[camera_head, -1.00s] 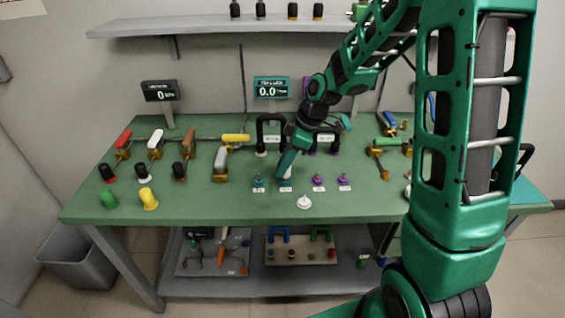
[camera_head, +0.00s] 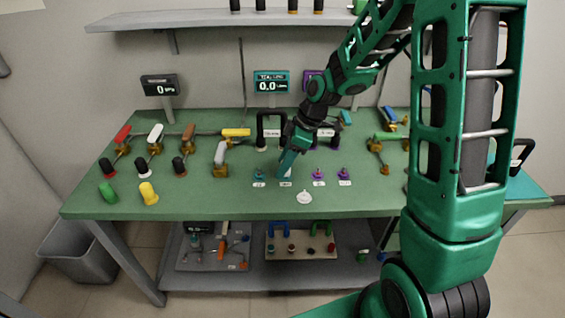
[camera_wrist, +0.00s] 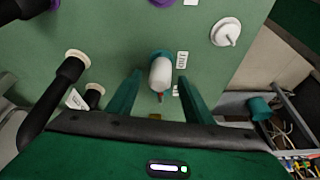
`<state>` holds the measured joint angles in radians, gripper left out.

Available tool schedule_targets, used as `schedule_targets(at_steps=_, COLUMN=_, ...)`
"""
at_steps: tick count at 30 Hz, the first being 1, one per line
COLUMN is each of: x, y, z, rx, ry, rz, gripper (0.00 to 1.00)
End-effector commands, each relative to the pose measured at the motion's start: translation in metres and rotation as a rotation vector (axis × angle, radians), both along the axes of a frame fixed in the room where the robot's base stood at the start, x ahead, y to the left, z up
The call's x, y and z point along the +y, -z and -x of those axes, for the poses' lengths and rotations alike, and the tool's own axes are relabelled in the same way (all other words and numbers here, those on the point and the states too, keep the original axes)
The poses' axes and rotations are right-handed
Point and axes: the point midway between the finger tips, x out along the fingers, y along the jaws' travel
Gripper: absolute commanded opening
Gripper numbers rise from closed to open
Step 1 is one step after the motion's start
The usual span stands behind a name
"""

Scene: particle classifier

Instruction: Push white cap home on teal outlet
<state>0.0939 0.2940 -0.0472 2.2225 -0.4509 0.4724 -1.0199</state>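A white cap (camera_wrist: 160,75) stands on the teal outlet (camera_wrist: 158,54) in the wrist view, with some teal showing around and behind it. How far down it sits is unclear. My gripper (camera_wrist: 159,88) has its two green fingers apart, one on each side of the cap, with green bench showing in the gaps. In the head view my gripper (camera_head: 288,168) points down at the bench, and its fingers mostly hide the cap and this outlet. A second teal outlet (camera_head: 258,174) stands bare just to the left.
A white disc with a stem (camera_head: 304,197) lies near the front edge. Purple outlets (camera_head: 318,173) stand to the right. A black arched handle (camera_head: 272,128) stands close behind my gripper. Bare green bench (camera_head: 225,200) shows front left.

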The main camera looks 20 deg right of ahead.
Motion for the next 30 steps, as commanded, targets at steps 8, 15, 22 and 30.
schedule_targets(at_steps=8, x=-0.003, y=-0.006, z=0.000, rx=-0.002, ry=0.001, rz=0.001, gripper=0.47)
schedule_targets(at_steps=15, x=-0.017, y=-0.043, z=0.004, rx=-0.005, ry=0.003, rz=0.000, gripper=0.47)
schedule_targets(at_steps=22, x=-0.031, y=-0.080, z=0.010, rx=-0.002, ry=0.001, rz=0.001, gripper=0.47)
schedule_targets(at_steps=30, x=-0.039, y=-0.098, z=0.013, rx=0.000, ry=0.001, rz=0.000, gripper=0.47)
